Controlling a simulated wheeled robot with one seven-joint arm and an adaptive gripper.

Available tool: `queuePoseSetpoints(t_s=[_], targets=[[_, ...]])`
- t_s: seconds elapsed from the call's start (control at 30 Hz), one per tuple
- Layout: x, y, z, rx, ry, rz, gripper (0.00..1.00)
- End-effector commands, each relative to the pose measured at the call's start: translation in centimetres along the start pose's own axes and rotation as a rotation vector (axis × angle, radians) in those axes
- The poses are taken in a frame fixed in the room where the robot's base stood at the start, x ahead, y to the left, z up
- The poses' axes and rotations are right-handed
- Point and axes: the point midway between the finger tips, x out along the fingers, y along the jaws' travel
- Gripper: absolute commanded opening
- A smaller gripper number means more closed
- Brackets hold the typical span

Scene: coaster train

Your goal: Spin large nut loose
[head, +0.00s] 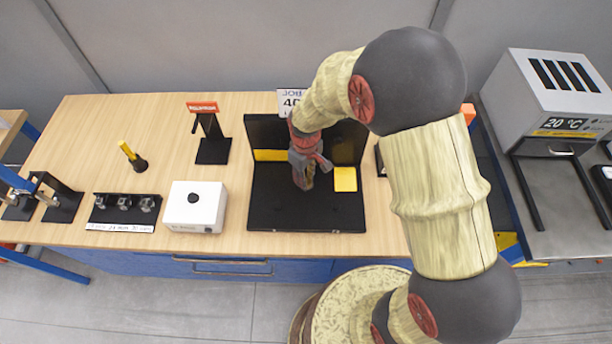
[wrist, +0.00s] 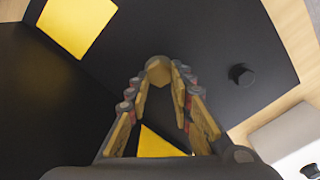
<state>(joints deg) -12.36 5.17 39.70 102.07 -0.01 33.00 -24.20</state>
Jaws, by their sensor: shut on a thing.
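The large nut (wrist: 159,68), a tan six-sided piece, sits between my fingertips in the wrist view, against the black fixture. My gripper (wrist: 159,80) is shut on it, with one finger at each side. In the head view my gripper (head: 303,178) reaches into the black fixture (head: 270,205) on the bench, and the nut is hidden behind it. A short dark peg (wrist: 240,74) stands on a black panel to the right of the nut in the wrist view. Whether thread shows behind the nut cannot be told.
A yellow square (head: 345,179) lies on the fixture's right part. A white box with a black knob (head: 193,207) stands left of it. A rack (head: 124,208), a yellow-handled tool (head: 131,155) and a black stand (head: 212,150) are farther left. A grey oven (head: 560,95) stands right.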

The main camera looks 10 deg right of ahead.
Motion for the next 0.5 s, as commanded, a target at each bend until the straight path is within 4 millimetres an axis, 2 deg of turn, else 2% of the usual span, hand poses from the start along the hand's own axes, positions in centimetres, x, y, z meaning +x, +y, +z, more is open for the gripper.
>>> queuePoseSetpoints(t_s=[0.2,0.5], targets=[[0.30,-0.20,0.25,-0.128,-0.005,-0.003,0.00],[0.35,-0.26,0.28,-0.212,-0.006,-0.003,0.00]])
